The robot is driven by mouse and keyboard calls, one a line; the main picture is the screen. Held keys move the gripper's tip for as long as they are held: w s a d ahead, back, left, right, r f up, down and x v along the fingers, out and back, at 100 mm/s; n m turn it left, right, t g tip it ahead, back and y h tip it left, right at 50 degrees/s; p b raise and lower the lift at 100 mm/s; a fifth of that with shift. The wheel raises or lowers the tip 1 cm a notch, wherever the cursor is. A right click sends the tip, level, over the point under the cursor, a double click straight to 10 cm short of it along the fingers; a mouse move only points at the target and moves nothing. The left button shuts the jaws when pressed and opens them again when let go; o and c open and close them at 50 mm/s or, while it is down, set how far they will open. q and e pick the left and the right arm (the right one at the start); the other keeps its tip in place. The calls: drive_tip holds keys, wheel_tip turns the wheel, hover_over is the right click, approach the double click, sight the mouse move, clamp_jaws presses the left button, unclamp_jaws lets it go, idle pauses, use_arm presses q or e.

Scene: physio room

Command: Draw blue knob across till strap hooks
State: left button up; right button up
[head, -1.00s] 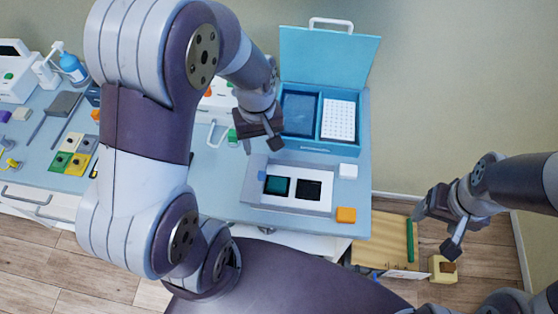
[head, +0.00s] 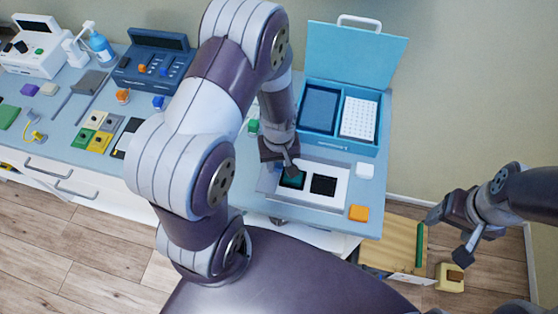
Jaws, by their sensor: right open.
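A white panel (head: 338,188) with two dark windows lies on the blue bench top. The left window (head: 292,179) shows a teal pad and the right window (head: 324,185) is black. My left gripper (head: 287,166) points down at the panel's left part, right above the teal window. Its fingers are dark and overlap, and I cannot tell if they hold anything. The blue knob is hidden behind this gripper. I cannot make out a strap. My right gripper (head: 448,237) is open and empty, off the bench to the right, near the wooden box.
An open blue case (head: 341,118) with raised lid stands behind the panel. A wooden box (head: 404,243) with a green bar (head: 419,245) stands below right. Devices crowd the left bench.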

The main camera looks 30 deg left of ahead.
use_arm(q)
clamp_jaws()
drive_tip(key=w+d, duration=0.1)
drive_tip(key=d, duration=0.4)
drive_tip(key=w+d, duration=0.1)
drive_tip(key=d, duration=0.5)
drive_tip(key=w+d, duration=0.2)
drive_tip(key=d, duration=0.4)
drive_tip(key=shift+d, duration=0.15)
drive_tip(key=shift+w, duration=0.1)
drive_tip(key=shift+o, duration=1.5)
unclamp_jaws()
drive_tip(key=shift+o, duration=0.4)
drive_tip(key=shift+d, duration=0.15)
drive_tip(key=shift+r, duration=0.15)
